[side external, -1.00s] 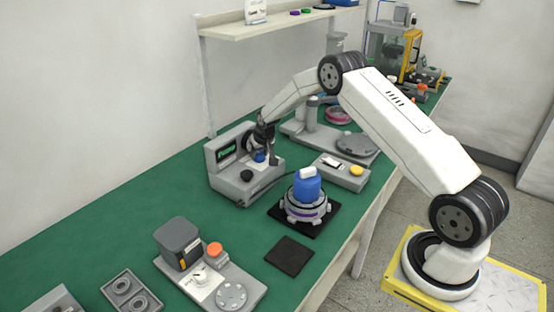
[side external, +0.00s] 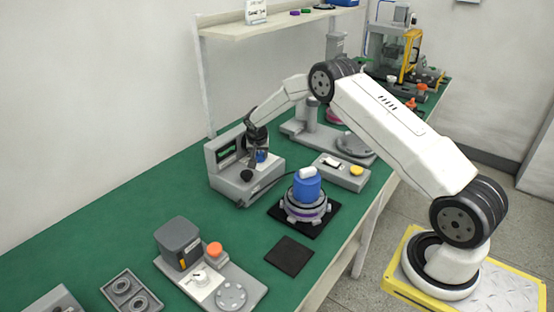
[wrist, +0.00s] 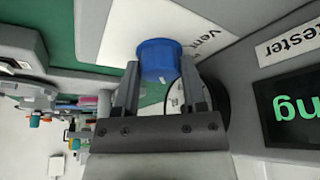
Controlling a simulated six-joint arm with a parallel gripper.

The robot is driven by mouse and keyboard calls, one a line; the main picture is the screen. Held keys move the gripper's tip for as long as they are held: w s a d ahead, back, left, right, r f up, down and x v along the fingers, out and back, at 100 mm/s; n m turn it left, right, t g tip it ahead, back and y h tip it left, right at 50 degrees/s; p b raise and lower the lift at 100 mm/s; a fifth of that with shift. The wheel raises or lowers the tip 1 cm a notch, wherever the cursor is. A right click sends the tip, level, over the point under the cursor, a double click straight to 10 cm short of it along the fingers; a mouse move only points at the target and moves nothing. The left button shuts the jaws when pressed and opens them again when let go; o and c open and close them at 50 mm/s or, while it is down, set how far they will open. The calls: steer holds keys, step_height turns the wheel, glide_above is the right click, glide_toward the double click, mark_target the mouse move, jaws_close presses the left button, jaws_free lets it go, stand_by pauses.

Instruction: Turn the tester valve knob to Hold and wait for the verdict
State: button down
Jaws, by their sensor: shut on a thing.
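The grey tester (side external: 228,184) stands on the green bench against the wall side. Its blue valve knob (side external: 262,156) also shows large in the wrist view (wrist: 159,58), with a small white mark near one edge. The knob sits on a white label plate (wrist: 122,28) where "Vent" can be read; no Hold marking can be made out. My gripper (side external: 257,149) is over the knob, its two fingers (wrist: 160,86) shut on opposite sides of it. The tester's dark screen (wrist: 290,112) shows green letters ending in "ng", cut off by the frame.
A blue-topped hub motor (side external: 307,190) stands on a dark mat just in front of the tester, with a cable between them. A black knob (side external: 246,175) is on the tester's front. A grey box with a yellow button (side external: 356,171) is to the right.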

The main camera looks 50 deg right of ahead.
steer(key=shift+m, duration=0.3)
steer(key=shift+c, duration=0.7)
jaws_free()
steer(key=shift+w+n, duration=0.1)
steer(key=shift+n, duration=0.5)
steer(key=shift+r+n, duration=0.1)
steer(key=shift+n, duration=0.3)
steer(key=shift+d+n+t+y, duration=0.1)
steer(key=shift+n+t+y, duration=0.4)
steer(key=shift+n, duration=0.6)
steer(key=shift+s+n, duration=0.2)
steer(key=shift+n, duration=0.2)
steer(key=shift+d+n+t+y, duration=0.15)
steer(key=shift+n+y, duration=0.4)
steer(key=shift+n, duration=0.75)
steer(key=shift+n+t+y, duration=0.25)
steer(key=shift+n+y, duration=0.3)
steer(key=shift+n, duration=0.75)
